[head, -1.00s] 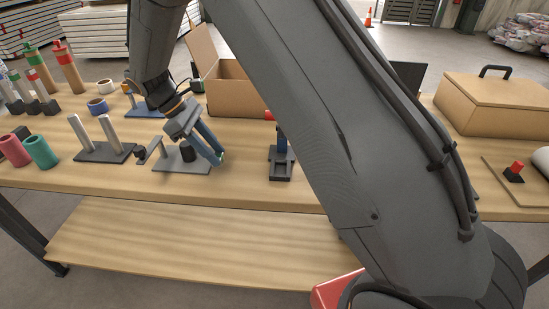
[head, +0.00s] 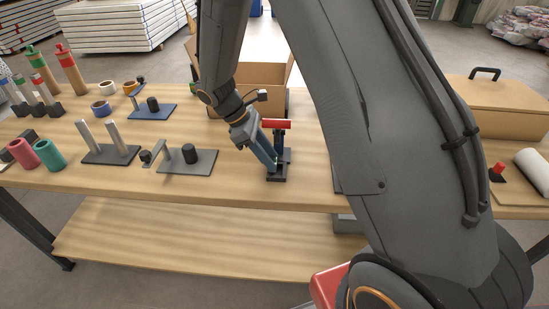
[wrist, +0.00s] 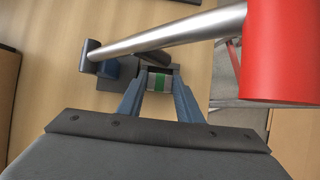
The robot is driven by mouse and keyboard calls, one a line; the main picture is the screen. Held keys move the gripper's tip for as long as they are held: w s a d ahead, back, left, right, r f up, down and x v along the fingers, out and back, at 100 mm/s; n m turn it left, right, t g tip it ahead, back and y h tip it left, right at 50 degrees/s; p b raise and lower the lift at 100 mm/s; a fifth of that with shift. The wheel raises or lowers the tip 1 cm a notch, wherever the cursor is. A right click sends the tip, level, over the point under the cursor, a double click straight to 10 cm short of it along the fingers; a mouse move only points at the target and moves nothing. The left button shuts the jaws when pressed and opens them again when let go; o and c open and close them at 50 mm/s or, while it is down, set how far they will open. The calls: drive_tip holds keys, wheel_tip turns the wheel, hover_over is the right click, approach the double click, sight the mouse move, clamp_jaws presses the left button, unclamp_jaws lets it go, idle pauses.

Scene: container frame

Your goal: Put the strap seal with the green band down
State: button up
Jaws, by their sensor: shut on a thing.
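The strap seal (wrist: 160,82), small and silver with a green band, is between my fingertips in the wrist view. My gripper (wrist: 158,83) is shut on it; in the head view my gripper (head: 274,168) points down at the lever tool. The lever tool has a dark base (head: 277,179), a blue post and a red handle (head: 276,124). In the wrist view its silver lever and red grip (wrist: 280,50) cross above my fingers. The seal is over or at the tool's dark base; I cannot tell whether it touches. The head view does not show the seal clearly.
A grey plate with a black cylinder (head: 190,153) lies left of the tool. Beyond it is a black base with two pale posts (head: 102,153). An open cardboard box (head: 262,76) stands behind. Bare wood lies in front of the plate.

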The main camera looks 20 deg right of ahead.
drive_tip(key=shift+s+d+f+p, duration=0.35)
drive_tip(key=shift+d+f+p, duration=0.15)
drive_tip(key=shift+d, duration=0.2)
drive_tip(key=shift+w+a+f, duration=0.1)
drive_tip(key=shift+f, duration=0.15)
drive_tip(key=shift+f, duration=0.25)
